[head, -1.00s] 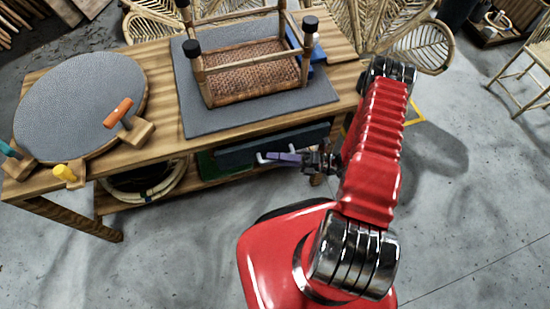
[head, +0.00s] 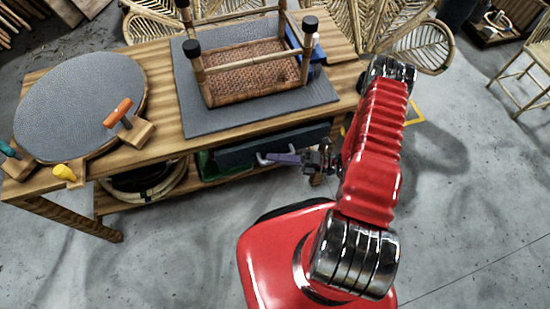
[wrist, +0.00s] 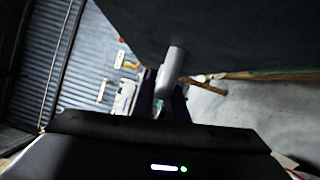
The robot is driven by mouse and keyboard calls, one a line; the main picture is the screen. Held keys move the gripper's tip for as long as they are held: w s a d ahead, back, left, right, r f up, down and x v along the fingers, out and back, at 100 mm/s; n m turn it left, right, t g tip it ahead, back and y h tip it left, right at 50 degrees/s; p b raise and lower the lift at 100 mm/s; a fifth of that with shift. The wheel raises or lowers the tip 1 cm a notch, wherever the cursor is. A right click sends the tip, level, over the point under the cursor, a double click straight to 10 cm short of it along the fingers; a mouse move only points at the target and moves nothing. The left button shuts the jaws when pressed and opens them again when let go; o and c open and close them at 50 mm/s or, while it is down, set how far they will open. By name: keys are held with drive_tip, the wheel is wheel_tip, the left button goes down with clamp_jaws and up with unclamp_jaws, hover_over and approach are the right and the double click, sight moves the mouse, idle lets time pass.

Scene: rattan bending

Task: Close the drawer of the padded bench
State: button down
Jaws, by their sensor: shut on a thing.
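The padded bench (head: 160,147) is a wooden table with a grey pad (head: 205,122) on top. Its dark blue-grey drawer (head: 272,146) sits under the front edge, towards the right end. I cannot tell how far out it stands. My gripper (head: 284,158), with purplish fingers, is at the drawer front and is shut on the pale drawer handle (head: 263,160). In the wrist view the handle (wrist: 171,70) is a grey bar running between the fingers (wrist: 163,100), below the dark drawer underside or front (wrist: 220,30). The fingers hide part of the handle.
An upturned stool frame with a woven seat (head: 250,72) lies on the pad. A round grey board (head: 80,100) and orange-handled (head: 120,110) and yellow-handled tools (head: 65,173) are at left. A rattan coil (head: 150,185) lies on the lower shelf.

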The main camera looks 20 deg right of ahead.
sight(274, 149)
drive_tip(key=shift+w+f, duration=0.1)
drive_tip(key=shift+f, duration=0.05)
drive_tip(key=shift+w, duration=1.9)
drive_tip(key=c, duration=1.8)
unclamp_jaws()
drive_tip(key=shift+o, duration=0.2)
drive_tip(key=v, duration=1.3)
drive_tip(key=shift+d, duration=0.4)
drive_tip(key=shift+s, duration=0.15)
